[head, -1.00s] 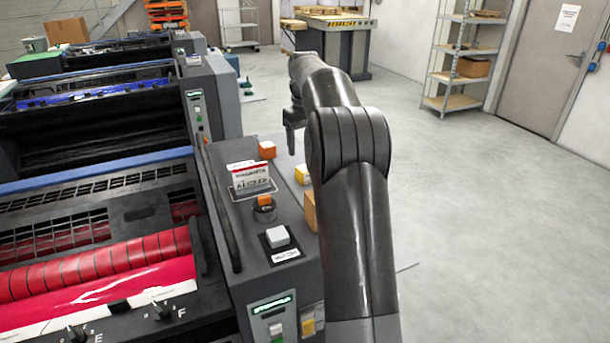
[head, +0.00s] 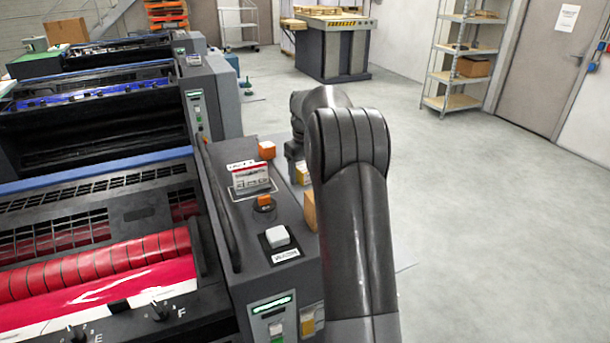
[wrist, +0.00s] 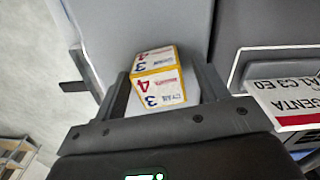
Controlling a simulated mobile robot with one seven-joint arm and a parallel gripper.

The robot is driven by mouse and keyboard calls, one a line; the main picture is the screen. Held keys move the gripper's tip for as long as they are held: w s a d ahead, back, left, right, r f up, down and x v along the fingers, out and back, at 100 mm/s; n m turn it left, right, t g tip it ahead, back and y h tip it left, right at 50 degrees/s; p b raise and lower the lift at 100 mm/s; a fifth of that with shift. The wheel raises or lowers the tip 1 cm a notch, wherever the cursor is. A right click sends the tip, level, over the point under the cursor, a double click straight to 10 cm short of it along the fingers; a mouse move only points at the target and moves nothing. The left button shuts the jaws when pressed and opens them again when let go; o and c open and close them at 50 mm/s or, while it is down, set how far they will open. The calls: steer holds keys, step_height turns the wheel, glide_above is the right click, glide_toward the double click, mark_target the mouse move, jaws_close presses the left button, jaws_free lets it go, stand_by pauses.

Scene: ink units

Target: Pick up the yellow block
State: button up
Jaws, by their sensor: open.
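The yellow block (wrist: 158,80) has white labels with printed letters and digits, and yellow edges. In the wrist view it sits between the two fingers of my gripper (wrist: 165,84), which are open with gaps showing on both sides. In the head view the yellow block (head: 303,174) is partly hidden behind my arm, on the far right part of the grey console top. My gripper is down at the block there, mostly hidden by my arm.
A tan block (head: 310,209) is beside my arm. Open floor (head: 480,230) lies to the right.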

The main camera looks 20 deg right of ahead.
steer(key=c, duration=1)
steer(key=shift+c, duration=0.3)
steer(key=shift+r, duration=0.15)
